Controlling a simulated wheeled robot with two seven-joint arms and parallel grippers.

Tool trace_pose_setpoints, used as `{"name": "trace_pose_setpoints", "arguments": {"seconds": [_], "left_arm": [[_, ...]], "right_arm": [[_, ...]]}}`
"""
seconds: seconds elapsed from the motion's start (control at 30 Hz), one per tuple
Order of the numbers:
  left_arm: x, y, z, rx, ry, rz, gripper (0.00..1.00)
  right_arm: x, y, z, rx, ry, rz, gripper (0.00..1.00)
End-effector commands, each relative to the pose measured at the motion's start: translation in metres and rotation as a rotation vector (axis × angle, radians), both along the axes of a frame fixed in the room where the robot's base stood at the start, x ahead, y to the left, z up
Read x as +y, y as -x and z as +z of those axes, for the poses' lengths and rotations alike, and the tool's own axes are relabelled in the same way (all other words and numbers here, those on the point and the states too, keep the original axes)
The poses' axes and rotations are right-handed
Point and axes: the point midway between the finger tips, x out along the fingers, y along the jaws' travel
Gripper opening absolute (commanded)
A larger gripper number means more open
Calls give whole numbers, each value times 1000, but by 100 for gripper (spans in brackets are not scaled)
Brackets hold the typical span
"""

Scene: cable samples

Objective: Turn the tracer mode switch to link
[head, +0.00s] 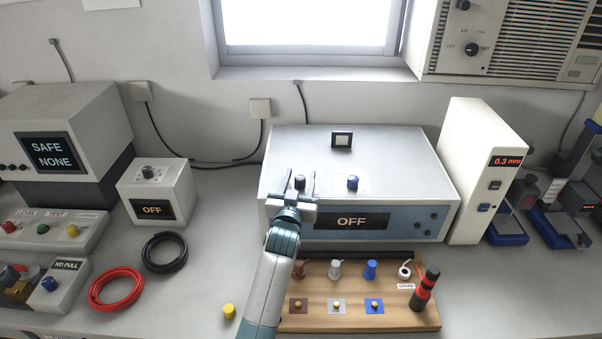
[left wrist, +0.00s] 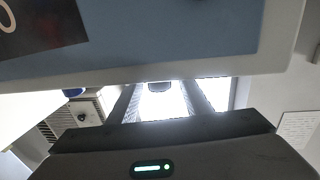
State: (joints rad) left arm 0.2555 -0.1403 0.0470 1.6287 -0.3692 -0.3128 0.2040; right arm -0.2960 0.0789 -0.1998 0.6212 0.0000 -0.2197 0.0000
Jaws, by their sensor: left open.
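A grey box with a blue front (head: 420,222) stands in the middle of the bench; its display (head: 350,221) reads OFF. On its top are a dark knob (head: 299,182) and a blue knob (head: 352,183). Which one is the tracer mode switch I cannot read. My left gripper (head: 303,180) is open over the front of the box, a finger on each side of the dark knob. In the left wrist view, which looks upside down, the dark knob (left wrist: 159,87) shows between the spread fingers (left wrist: 160,100). Whether they touch it is unclear. My right gripper is out of view.
A wooden board (head: 395,318) with several coloured parts lies in front of the box. A small white box (head: 175,190) with a knob and OFF display stands left. Red (head: 116,289) and black (head: 165,252) cable coils lie nearby. A white tower (head: 468,180) stands close on the right.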

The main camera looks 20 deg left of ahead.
Motion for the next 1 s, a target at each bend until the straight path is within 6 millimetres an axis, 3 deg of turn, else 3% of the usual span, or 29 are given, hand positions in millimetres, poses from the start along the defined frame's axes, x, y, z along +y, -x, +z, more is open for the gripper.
{"name": "trace_pose_setpoints", "arguments": {"seconds": [0.33,0.5,1.0], "left_arm": [[0,0,0,0,0,0,45],[0,0,0,0,0,0,4],[1,0,1,0,-4,-41,4]], "right_arm": [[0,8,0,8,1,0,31],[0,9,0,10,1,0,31],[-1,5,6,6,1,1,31]]}}
